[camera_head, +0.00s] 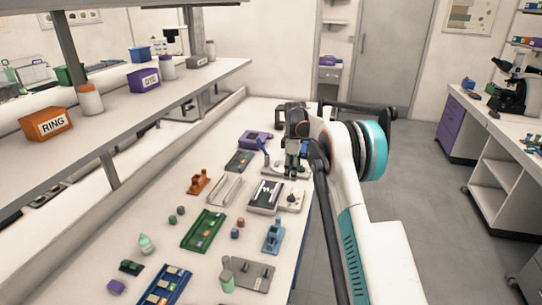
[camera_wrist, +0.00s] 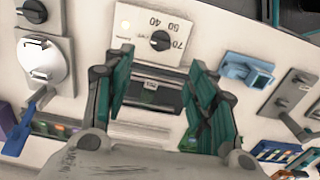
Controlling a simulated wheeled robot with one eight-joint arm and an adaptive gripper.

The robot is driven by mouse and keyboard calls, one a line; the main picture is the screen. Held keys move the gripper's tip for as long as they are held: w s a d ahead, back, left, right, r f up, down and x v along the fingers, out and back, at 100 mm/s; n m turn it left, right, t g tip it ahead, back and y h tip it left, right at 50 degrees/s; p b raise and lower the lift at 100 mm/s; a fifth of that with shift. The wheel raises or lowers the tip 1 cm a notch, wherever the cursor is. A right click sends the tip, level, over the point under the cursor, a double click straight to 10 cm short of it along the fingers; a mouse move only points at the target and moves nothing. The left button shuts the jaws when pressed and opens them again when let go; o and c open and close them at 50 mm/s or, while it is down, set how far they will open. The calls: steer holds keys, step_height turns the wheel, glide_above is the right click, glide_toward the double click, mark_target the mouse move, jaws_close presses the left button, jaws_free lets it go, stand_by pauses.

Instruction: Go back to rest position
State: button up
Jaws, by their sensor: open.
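My white arm reaches over the bench from the right in the head view. My gripper (camera_head: 291,172) hangs above the far middle of the bench. In the wrist view my gripper (camera_wrist: 163,88) has its two green-lined fingers spread apart, with nothing held between them. Beyond the fingers lies a dark-topped device (camera_wrist: 152,93), which shows in the head view as a black and white block (camera_head: 264,197). A white plate with a black dial (camera_wrist: 160,41) and numbers lies beside it. Whether the fingertips touch anything is unclear.
The bench (camera_head: 170,262) carries a green rack (camera_head: 204,230), a blue rack (camera_head: 165,287), an orange stand (camera_head: 199,182), a blue stand (camera_head: 273,236) and a purple device (camera_head: 255,139). A shelf on the left holds an orange RING box (camera_head: 46,123). Grey floor (camera_head: 412,180) is clear on the right.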

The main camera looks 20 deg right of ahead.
steer(key=s+a+r+m+t, duration=0.25)
steer(key=s+a+r, duration=0.25)
steer(key=s+r, duration=0.55)
steer(key=s+a+r+m+t, duration=0.1)
steer(key=s+a+r+m, duration=0.2)
steer(key=s+a+r, duration=0.55)
steer(key=s+a+f+m+t, duration=0.1)
steer(key=s+m+t, duration=0.1)
steer(key=s, duration=1.2)
steer(key=s+a+f+m+t, duration=0.1)
steer(key=s+m, duration=0.3)
steer(key=s, duration=1)
steer(key=shift+s+a+f+t, duration=0.35)
steer(key=shift+s+a, duration=0.05)
steer(key=shift+a, duration=0.4)
